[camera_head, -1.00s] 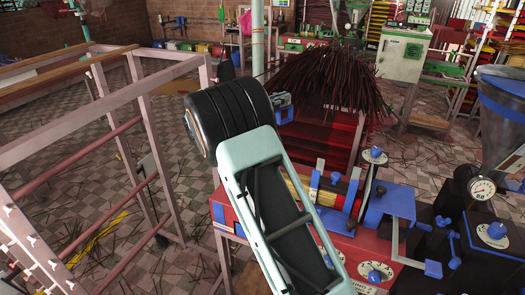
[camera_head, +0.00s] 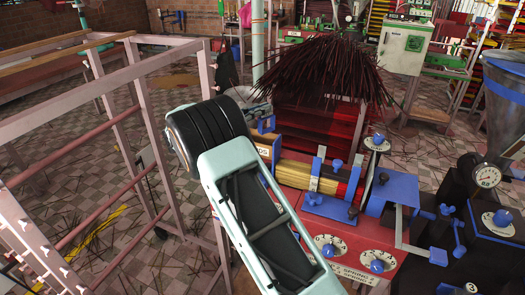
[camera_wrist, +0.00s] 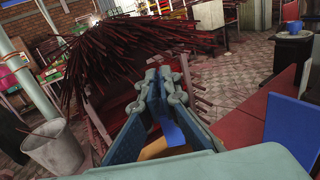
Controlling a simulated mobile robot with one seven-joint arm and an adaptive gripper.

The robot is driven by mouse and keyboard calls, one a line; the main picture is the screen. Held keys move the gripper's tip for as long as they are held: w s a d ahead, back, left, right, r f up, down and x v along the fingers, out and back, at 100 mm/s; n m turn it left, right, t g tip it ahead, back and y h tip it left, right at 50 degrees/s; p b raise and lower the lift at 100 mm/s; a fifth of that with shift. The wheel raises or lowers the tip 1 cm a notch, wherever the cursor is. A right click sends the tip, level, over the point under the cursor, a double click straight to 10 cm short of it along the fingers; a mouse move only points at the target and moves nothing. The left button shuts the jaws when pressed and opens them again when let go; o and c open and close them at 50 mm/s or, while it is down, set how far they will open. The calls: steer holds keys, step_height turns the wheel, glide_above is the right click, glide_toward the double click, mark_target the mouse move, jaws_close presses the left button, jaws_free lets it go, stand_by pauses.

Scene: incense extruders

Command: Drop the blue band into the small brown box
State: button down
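In the head view, a blue piece (camera_head: 266,125), which looks like the blue band, shows just beyond my arm. It also shows between the fingers in the wrist view (camera_wrist: 174,130). My gripper (camera_wrist: 164,76) has its fingers close together and appears shut on this band; the grip itself is partly hidden. The small brown box (camera_head: 264,151), with a lettered label, is at the left end of the red machine, partly covered by my arm. The band appears above it in the head view. A tan patch, probably the box, shows below the fingers in the wrist view (camera_wrist: 154,149).
The red machine (camera_head: 345,225) carries blue clamps, dials and yellow-red rods. A heap of dark red incense sticks (camera_head: 325,75) lies behind on a red rack. A pinkish metal frame (camera_head: 150,120) stands at left. A grey bucket (camera_wrist: 57,146) shows in the wrist view.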

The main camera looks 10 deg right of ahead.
steer(key=shift+f, duration=0.1)
steer(key=c, duration=2.1)
jaws_free()
steer(key=v, duration=1.2)
